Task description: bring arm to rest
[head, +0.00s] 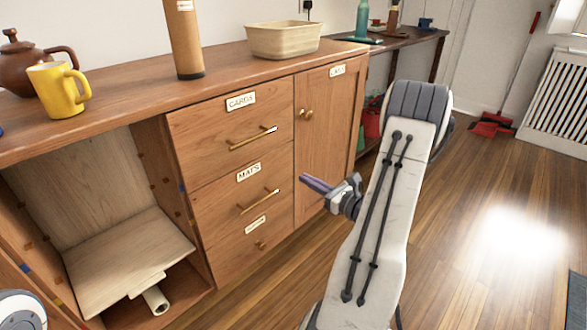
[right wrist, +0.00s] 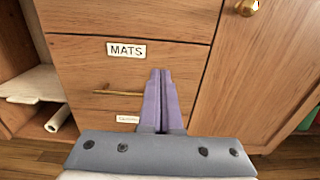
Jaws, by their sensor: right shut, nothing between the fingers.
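My right gripper (head: 318,187) is in front of the wooden cabinet in the head view, near the lower edge of the cupboard door. Its purple fingers are together and hold nothing. My right arm (head: 385,200) stands bent up across the middle of the head view. My left gripper is not in view; only a rounded part of my own body shows at the lower left.
The cabinet top holds a yellow mug (head: 58,90), a brown teapot (head: 25,62), a cardboard tube (head: 184,40) and a beige basin (head: 284,40). An open compartment (head: 75,190) at left holds a slanted board and a white roll (head: 155,300).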

